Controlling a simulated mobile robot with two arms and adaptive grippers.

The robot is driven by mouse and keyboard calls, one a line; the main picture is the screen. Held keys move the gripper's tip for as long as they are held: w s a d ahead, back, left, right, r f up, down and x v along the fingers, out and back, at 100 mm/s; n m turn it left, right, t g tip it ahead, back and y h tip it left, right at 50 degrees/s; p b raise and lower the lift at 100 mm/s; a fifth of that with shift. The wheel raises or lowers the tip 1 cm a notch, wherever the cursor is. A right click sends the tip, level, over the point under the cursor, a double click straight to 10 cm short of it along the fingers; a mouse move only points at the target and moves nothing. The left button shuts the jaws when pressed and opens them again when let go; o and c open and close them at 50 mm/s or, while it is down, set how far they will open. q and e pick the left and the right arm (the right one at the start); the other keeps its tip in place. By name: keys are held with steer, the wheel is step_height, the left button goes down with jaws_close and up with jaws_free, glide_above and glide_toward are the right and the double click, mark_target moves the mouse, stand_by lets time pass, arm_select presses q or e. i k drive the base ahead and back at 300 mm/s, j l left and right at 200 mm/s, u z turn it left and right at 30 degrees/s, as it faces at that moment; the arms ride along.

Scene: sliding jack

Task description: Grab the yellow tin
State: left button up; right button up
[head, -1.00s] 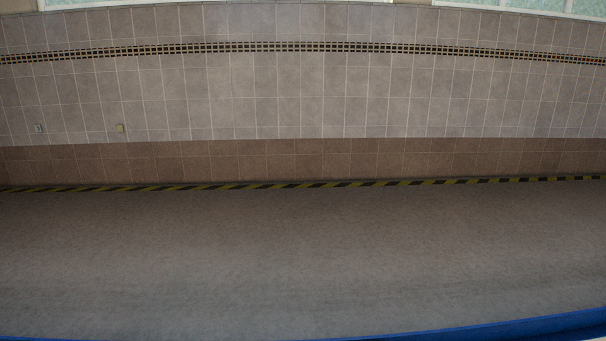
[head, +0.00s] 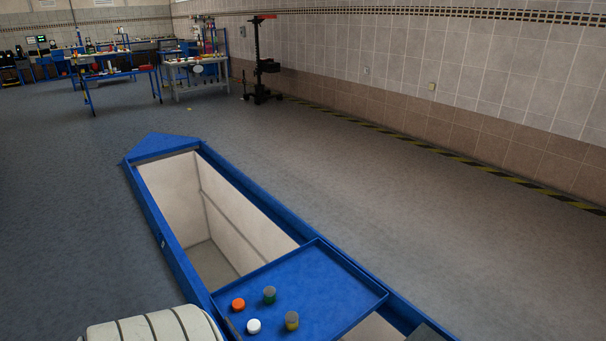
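The yellow tin (head: 292,321) is a small olive-yellow can with a grey lid. It stands upright on a blue tray (head: 335,285) at the bottom of the head view. A green tin (head: 269,295) with a grey lid stands behind it. A white tin (head: 253,326) stands to its left and an orange tin (head: 238,304) is farther left. The tins stand apart from each other. Neither of my grippers is in view.
The tray spans a long pit (head: 205,220) with a blue rim and pale walls. Open grey floor lies on both sides. Workbenches (head: 115,72) stand at the far left, and a black stand (head: 262,65) is near the tiled wall.

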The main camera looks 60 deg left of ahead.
mark_target(290, 317)
steer(key=u, duration=1.95)
